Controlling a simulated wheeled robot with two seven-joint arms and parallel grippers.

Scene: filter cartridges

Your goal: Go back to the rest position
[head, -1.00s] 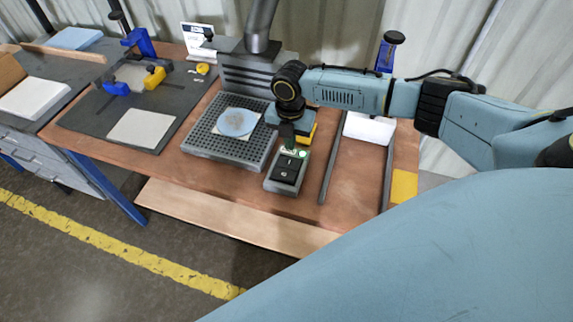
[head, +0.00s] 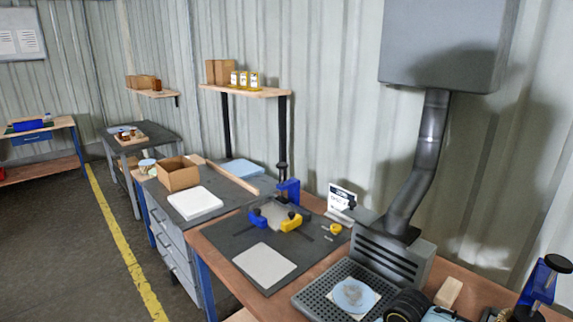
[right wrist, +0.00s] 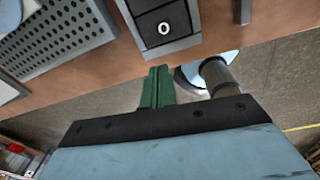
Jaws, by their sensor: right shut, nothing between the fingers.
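My right gripper (right wrist: 157,88) shows in the right wrist view with its green fingers together and nothing between them. It hangs near the front edge of the wooden bench, just below a grey box with dark buttons (right wrist: 165,28), one marked 0. In the head view only part of my right arm shows at the bottom right edge, and its fingers are out of frame. My left gripper is in neither view.
A perforated grey plate (head: 312,298) holds a round blue-grey disc (head: 354,295) on a pale sheet. A grey duct (head: 425,165) rises behind it. A dark mat (head: 225,235) with blue and yellow clamps lies to the left. An open cardboard box (head: 178,173) stands further left. The floor at left is clear.

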